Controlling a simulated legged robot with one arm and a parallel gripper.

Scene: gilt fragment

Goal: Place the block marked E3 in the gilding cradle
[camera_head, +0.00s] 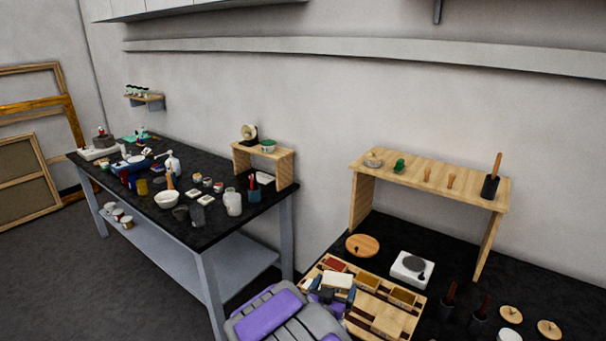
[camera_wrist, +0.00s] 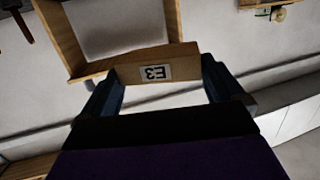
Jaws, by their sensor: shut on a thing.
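The block marked E3 (camera_wrist: 190,59) is pale wood, with its black-on-white label upside down in the wrist view. My gripper (camera_wrist: 163,82) is shut on it, with a dark blue finger at each end. In the head view the pale block (camera_head: 338,280) shows between my gripper's fingers (camera_head: 332,287), over the left part of a wooden tray. This slatted tray (camera_head: 354,313) has several coloured blocks or filled compartments, one red and others golden-brown, and a raised pale wooden piece (camera_head: 388,321) at its front. I cannot tell which part is the gilding cradle.
A round wooden disc (camera_head: 362,245) and a white square plate with a dark round top (camera_head: 411,268) lie behind the tray. A wooden riser (camera_head: 430,182) stands at the back. Dark-handled tools (camera_head: 480,318) stand at the right. A crowded second table (camera_head: 205,237) is at the left.

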